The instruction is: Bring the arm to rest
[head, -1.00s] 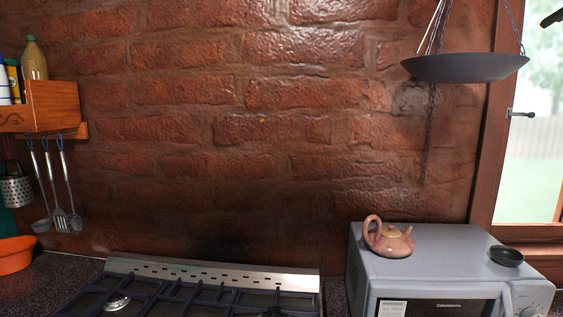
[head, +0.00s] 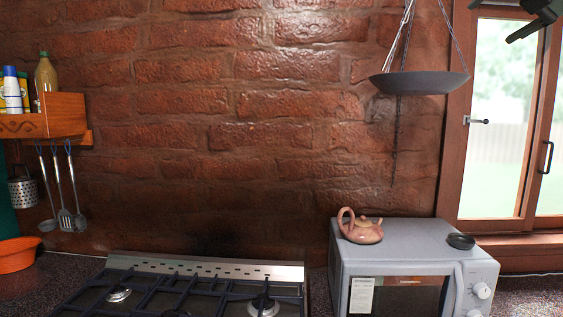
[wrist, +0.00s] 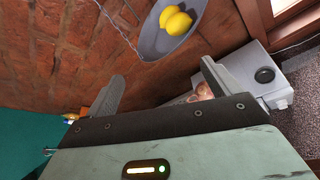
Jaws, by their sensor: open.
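My gripper (head: 534,20) shows only partly, as a dark shape at the top right corner of the head view, in front of the window. In the wrist view my gripper (wrist: 160,84) has its two fingers spread wide apart, with nothing between them. The fingers are clear of the brick wall, the hanging pan and the microwave in that view. Most of my arm is out of the frames.
A dark pan (head: 418,83) hangs on chains; the wrist view shows yellow fruit (wrist: 175,20) in it. A stove (head: 205,267) and wooden shelf (head: 62,113) are to the left.

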